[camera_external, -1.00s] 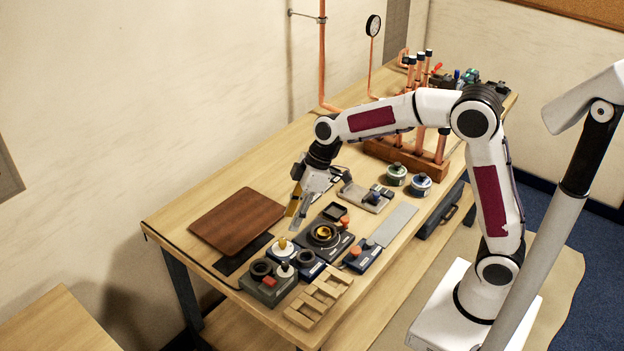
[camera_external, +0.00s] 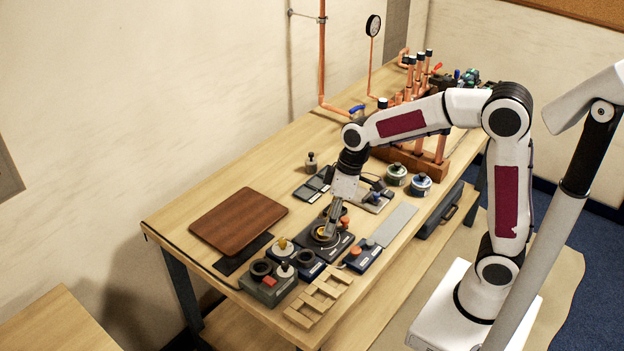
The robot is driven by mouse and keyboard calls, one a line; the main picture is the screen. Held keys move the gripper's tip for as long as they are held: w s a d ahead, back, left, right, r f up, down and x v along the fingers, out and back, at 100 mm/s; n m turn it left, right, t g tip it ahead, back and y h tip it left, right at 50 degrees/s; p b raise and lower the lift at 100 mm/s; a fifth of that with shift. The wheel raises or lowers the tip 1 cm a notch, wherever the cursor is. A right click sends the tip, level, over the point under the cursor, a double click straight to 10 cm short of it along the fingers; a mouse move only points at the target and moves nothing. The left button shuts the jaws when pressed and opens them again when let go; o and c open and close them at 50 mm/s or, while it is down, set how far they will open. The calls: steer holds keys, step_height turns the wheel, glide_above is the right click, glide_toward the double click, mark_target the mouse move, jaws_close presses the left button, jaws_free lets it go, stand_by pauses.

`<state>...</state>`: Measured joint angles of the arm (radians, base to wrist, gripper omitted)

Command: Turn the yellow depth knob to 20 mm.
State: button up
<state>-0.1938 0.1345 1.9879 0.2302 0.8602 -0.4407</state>
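The yellow depth knob (camera_external: 321,234) sits in the dark round dial of a black device (camera_external: 340,247) near the front middle of the bench. My gripper (camera_external: 328,236) points down right at the knob and partly covers it. Only a little yellow shows beside the fingers. The fingers look close together, but I cannot tell whether they touch or grip the knob. The dial's scale is too small to read.
Small devices with knobs (camera_external: 270,281) stand to the front left, and another with an orange button (camera_external: 361,255) to the right. A wooden board (camera_external: 238,220) lies at left, a notched wooden rack (camera_external: 317,299) in front. Copper pipes (camera_external: 421,110) stand behind.

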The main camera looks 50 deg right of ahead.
steer(key=s+d+r+m, duration=0.2)
steer(key=s+d, duration=0.2)
steer(key=s, duration=0.2)
steer(key=s+d+r+m+t+h, duration=0.1)
steer(key=s+d+r+m, duration=0.1)
steer(key=s+d, duration=0.2)
steer(key=shift+s+d+h, duration=0.3)
steer(key=shift+s, duration=1.2)
steer(key=n+t+y, duration=0.1)
steer(key=n+t, duration=0.1)
steer(key=n, duration=0.1)
glide_toward(283, 240)
steer(key=shift+w+f, duration=0.3)
steer(key=shift+w, duration=0.1)
steer(key=shift+f, duration=0.1)
steer(key=shift+x, duration=3.85)
